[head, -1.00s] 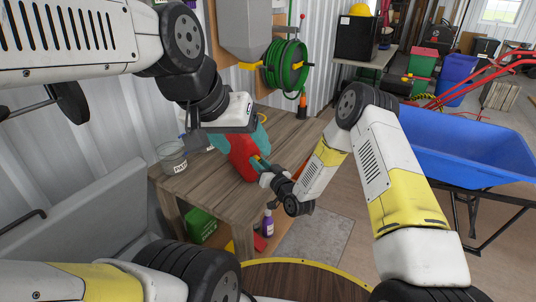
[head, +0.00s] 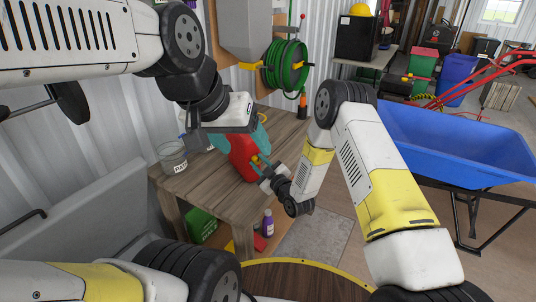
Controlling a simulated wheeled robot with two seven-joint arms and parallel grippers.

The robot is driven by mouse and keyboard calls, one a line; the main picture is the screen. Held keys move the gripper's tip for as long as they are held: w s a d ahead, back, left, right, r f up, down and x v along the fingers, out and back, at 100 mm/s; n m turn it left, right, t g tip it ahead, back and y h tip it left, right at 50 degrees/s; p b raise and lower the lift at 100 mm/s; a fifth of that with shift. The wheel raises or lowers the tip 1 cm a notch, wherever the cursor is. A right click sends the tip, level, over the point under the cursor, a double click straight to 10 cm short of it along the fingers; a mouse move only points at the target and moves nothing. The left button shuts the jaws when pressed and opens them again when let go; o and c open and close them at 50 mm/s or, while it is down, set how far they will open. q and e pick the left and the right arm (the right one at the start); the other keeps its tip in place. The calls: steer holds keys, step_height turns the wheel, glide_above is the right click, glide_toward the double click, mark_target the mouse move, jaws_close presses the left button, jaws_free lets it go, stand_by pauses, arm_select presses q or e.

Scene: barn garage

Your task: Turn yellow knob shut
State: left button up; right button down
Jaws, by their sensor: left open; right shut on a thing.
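A red container (head: 240,162) stands on the wooden workbench. A small yellow part, which looks like the knob (head: 255,158), shows at its front right side, mostly hidden by my fingertips. My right gripper (head: 260,163) reaches in from the right and is shut on this yellow part. My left gripper (head: 237,138) is above and behind the red container, pointing down. Its teal fingers look spread, one on each side of the container's top, and I cannot tell whether they touch it. The white hand hides the container's top.
A glass jar (head: 173,157) stands on the workbench (head: 205,185), left of the container. A green hose reel (head: 288,65) hangs on the wall behind. A blue wheelbarrow (head: 455,150) stands at the right. A purple bottle (head: 268,223) sits on the lower shelf.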

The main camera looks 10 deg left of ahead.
steer(key=shift+n, duration=1.1)
steer(key=c, duration=1.1)
jaws_free()
steer(key=v, duration=0.7)
steer(key=shift+s+d, duration=0.25)
steer(key=shift+s, duration=0.05)
